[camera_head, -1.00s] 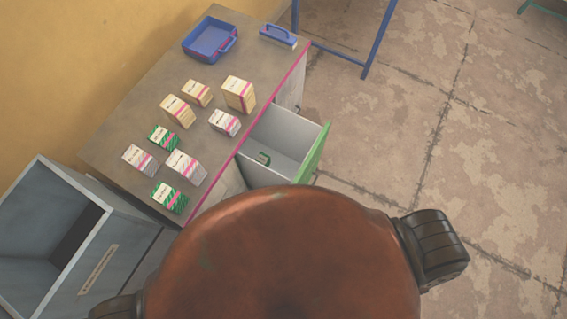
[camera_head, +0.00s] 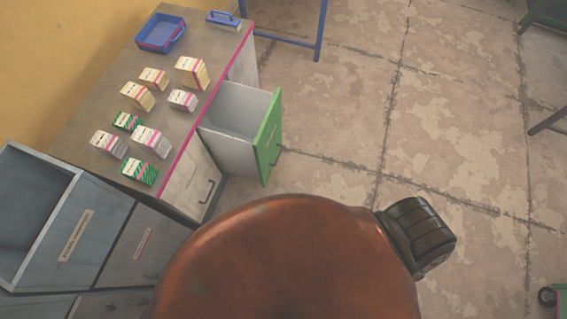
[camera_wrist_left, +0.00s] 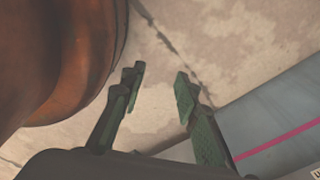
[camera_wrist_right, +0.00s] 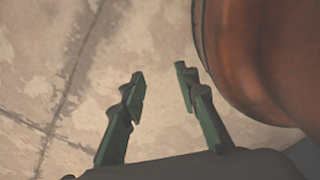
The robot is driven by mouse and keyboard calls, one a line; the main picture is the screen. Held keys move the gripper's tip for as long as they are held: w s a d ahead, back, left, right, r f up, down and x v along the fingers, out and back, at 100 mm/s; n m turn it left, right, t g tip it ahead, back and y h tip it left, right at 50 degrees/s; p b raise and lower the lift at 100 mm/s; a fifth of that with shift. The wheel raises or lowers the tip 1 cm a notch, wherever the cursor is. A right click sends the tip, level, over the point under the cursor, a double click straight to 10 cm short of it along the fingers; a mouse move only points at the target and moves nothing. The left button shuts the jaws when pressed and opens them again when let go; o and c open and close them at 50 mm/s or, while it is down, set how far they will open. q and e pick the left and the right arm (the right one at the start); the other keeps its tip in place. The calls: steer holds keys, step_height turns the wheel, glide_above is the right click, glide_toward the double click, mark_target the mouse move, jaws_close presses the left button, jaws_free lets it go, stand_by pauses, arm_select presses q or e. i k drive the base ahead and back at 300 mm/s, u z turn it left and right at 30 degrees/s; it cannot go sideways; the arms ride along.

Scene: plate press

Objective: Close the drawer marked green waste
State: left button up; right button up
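A drawer with a green front (camera_head: 268,140) stands open from the grey-topped counter in the head view. Its grey inside is partly visible, and I see no readable marking on it. Another open grey bin or drawer (camera_head: 75,235) stands at the left, with a pale label too small to read. I cannot tell from lettering which one is marked green waste. My left gripper (camera_wrist_left: 158,85) is open and empty over the floor, near a grey panel with a pink stripe. My right gripper (camera_wrist_right: 160,80) is open and empty over the floor. Neither gripper shows in the head view.
Several small boxes (camera_head: 140,95), a blue tray (camera_head: 160,34) and a blue-handled item (camera_head: 223,19) are on the counter (camera_head: 95,95). A blue-legged table (camera_head: 320,35) stands behind. Floor (camera_head: 430,110) right of the green-fronted drawer is clear.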

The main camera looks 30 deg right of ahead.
mark_target(253, 116)
steer(key=u, duration=0.15)
steer(key=k, duration=0.4)
steer(key=z, duration=0.9)
steer(key=i, duration=0.65)
steer(key=u, duration=0.25)
